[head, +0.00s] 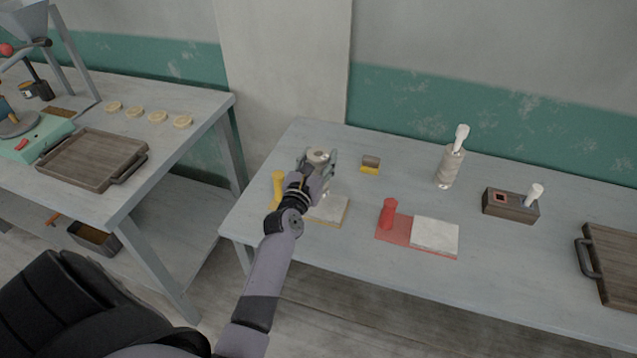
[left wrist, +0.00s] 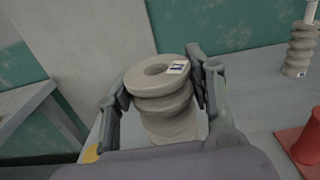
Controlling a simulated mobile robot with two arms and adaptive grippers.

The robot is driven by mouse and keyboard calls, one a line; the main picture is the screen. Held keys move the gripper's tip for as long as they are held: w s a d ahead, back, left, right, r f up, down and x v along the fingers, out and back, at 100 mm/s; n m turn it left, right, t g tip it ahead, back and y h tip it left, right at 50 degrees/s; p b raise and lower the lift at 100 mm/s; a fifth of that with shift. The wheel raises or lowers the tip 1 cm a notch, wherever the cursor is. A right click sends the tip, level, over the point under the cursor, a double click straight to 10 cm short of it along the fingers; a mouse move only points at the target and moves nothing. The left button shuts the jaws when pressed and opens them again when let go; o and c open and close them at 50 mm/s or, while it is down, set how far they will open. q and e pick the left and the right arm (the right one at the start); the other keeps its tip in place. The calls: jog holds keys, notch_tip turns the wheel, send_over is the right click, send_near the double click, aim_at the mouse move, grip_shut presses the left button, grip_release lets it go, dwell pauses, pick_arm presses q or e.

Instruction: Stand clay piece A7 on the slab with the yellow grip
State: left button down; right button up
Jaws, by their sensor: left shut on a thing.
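My left gripper (head: 317,172) is shut on a grey ridged clay piece (left wrist: 163,88) with a hole in its top and a small label too small to read. The piece's pale top (head: 318,155) also shows in the head view. It looks upright, above or at the back of the pale slab (head: 329,212) with the yellow grip (head: 278,186). I cannot tell whether its base touches the slab; the gripper and arm hide part of both. In the left wrist view, the fingers (left wrist: 160,95) press on both sides of the piece. My right gripper is not in view.
A red board with a red grip (head: 388,212) and pale slab (head: 435,236) lies to the right. Behind stand a yellow-and-grey block (head: 370,164) and a ridged piece (head: 451,165) with a white top. A dark box (head: 511,206) and wooden tray (head: 612,262) are farther right.

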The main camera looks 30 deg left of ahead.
pick_arm(q)
jog(key=shift+f+b, duration=2.05)
jog(key=shift+f, duration=0.2)
jog(key=shift+f, duration=0.15)
jog(key=c, duration=0.8)
grip_release()
jog(key=shift+o, duration=0.2)
jog(key=b+v, duration=0.1)
jog(key=v, duration=1.1)
jog(key=shift+s, duration=0.1)
